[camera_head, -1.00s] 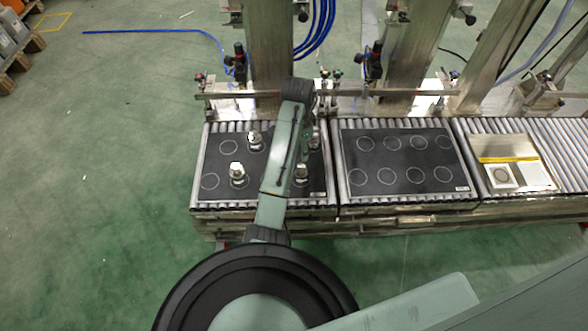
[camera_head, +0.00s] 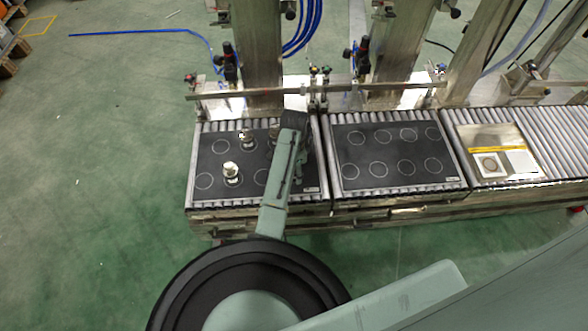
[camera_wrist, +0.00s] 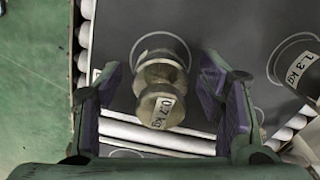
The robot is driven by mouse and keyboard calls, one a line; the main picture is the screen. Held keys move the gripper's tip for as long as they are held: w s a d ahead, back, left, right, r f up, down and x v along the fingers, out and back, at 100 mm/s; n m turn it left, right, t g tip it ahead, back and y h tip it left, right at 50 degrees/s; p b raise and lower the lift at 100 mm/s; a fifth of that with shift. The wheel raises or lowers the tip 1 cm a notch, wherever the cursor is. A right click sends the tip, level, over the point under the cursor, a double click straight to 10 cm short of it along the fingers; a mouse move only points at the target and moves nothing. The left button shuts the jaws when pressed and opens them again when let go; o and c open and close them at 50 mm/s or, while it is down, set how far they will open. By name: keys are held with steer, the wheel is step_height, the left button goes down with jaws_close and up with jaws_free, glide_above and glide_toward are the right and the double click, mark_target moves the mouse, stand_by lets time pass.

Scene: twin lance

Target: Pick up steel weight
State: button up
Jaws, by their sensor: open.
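A steel weight labelled 0.7 kg (camera_wrist: 160,85) shows in the wrist view, standing on the dark mat between the two fingers of my gripper (camera_wrist: 157,78). The fingers are apart, with a visible gap on both sides of the weight; I cannot tell how far they are above the mat. A second steel weight labelled 1.3 kg (camera_wrist: 303,70) is at the right edge. In the head view, a weight (camera_head: 231,172) and another weight (camera_head: 246,138) stand on the left mat (camera_head: 215,155). My arm hides part of this mat and my gripper there.
An empty dark mat with circles (camera_head: 390,155) lies on the middle roller conveyor. A tray (camera_head: 490,140) with a yellow strip and white squares is at right. A metal rail (camera_head: 370,90) and steel columns stand behind. Green floor is clear at left.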

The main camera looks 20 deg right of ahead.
steer(key=shift+f, duration=0.1)
steer(key=shift+c, duration=0.3)
jaws_close()
stand_by(0.4)
